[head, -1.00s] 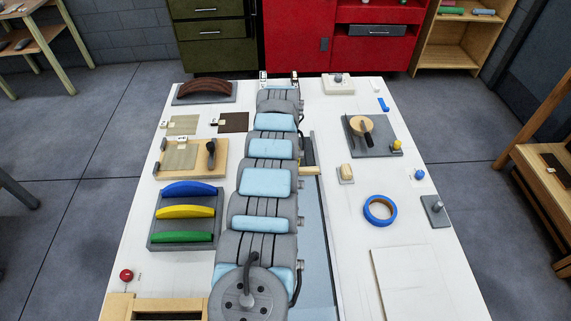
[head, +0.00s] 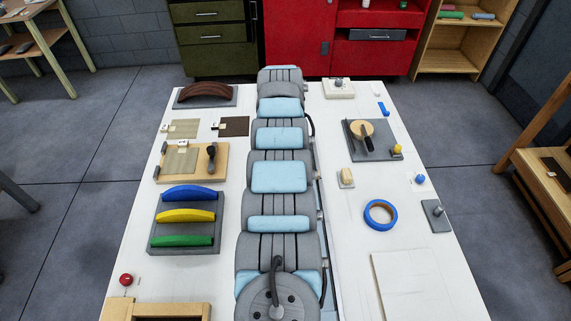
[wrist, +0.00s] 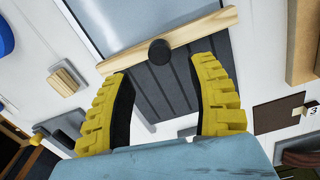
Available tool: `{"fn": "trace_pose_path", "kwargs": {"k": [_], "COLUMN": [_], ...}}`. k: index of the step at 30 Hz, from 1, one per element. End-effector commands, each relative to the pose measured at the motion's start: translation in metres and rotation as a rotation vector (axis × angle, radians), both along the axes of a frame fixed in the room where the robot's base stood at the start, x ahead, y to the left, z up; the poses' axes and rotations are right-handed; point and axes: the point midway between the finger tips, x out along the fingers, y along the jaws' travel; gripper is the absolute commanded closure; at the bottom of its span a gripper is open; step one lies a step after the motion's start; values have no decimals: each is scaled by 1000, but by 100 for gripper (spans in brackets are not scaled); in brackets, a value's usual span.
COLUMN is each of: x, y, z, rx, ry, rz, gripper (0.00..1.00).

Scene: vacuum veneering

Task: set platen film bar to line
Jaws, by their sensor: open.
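The film bar (wrist: 200,31) is a pale wooden strip with a round black knob (wrist: 159,52) on it; both show in the wrist view. A clear bluish film (wrist: 140,18) lies on the bar's upper side in the picture. Below the bar is the dark grey ribbed platen (wrist: 165,90). My gripper (wrist: 162,68) has two yellow fingers with dark pads, spread wide and empty. The knob appears between and just beyond the fingertips, with no finger visibly touching it. In the head view my arm hides the bar and gripper. I cannot make out the line.
In the head view, a rack of blue, yellow and green blocks (head: 160,246) and a wooden board with a dark-handled tool (head: 220,175) stand left. A blue tape ring (head: 369,222) and a grey plate with a brush (head: 365,150) lie right.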

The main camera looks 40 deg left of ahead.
Motion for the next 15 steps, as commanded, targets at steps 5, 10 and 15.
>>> {"fn": "trace_pose_path", "kwargs": {"k": [5,10,15], "x": [0,-1,-2], "y": [0,0,0], "z": [30,48,54], "rx": [-1,-2,-3], "ry": [-1,1,3], "rz": [-1,-1,0], "gripper": [42,42,42]}}
